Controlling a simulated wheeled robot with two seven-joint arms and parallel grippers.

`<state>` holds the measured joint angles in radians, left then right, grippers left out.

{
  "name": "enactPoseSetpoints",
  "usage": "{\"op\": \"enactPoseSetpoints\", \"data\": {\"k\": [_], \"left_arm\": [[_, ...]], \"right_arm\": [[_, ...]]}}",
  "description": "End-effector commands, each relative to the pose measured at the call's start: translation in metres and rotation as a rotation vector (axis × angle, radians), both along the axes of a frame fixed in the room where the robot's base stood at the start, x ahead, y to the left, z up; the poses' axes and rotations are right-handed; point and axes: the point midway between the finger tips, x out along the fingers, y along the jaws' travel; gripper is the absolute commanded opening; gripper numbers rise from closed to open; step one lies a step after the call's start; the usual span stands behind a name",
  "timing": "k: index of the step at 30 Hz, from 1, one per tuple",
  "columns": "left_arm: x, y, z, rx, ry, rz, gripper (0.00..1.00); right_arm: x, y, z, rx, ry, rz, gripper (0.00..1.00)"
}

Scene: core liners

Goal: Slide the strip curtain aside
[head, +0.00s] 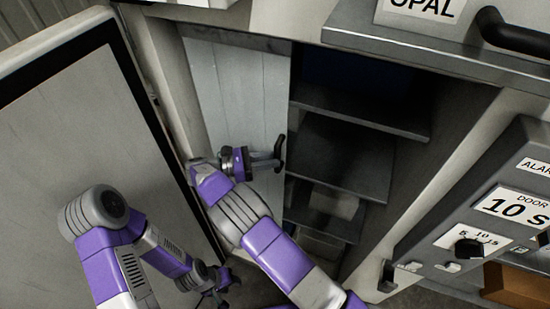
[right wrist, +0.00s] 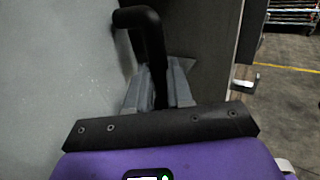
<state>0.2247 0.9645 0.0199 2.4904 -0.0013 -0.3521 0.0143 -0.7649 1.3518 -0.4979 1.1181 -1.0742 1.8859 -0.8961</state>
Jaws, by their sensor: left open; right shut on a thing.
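The strip curtain (head: 235,95) is a pale grey hanging panel with vertical lines. It covers the left part of the cabinet opening, and the right part is uncovered. A black handle (head: 281,147) is at its right edge. My right gripper (head: 268,161) is shut on this handle. In the right wrist view the fingers (right wrist: 158,90) sit on both sides of the black handle (right wrist: 150,35), with the pale curtain (right wrist: 60,70) to the left. My left gripper (head: 219,288) is open, low in front of the cabinet and apart from the curtain.
Dark shelves (head: 345,155) show inside the opening, with a pale box (head: 334,203) on a lower one. An open door (head: 80,120) stands at the left. A grey panel with labels (head: 490,210) is at the right. A dark handle (head: 515,35) juts out above.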

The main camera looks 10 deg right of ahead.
Motion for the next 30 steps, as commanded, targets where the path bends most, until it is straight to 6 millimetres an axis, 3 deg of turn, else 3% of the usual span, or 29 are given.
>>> {"op": "enactPoseSetpoints", "data": {"k": [16, 17, 21, 30], "left_arm": [[-0.0002, 0.0, 0.0007, 0.0, 0.0, 0.0, 0.43], [-0.0002, 0.0, 0.0007, 0.0, 0.0, 0.0, 0.43], [-0.0002, 0.0001, 0.0007, 0.0, 0.0, 0.0, 0.43], [-0.0001, 0.0001, 0.0005, 0.0, 0.0, 0.0, 0.43]], "right_arm": [[0.0009, 0.0078, -0.0002, -0.001, -0.001, 0.003, 0.0], [0.0009, 0.0078, -0.0001, -0.001, -0.001, 0.004, 0.26], [0.0007, 0.0073, 0.0, -0.001, -0.001, 0.001, 0.46], [0.0004, 0.0075, -0.0001, -0.002, -0.001, -0.001, 0.46]]}}
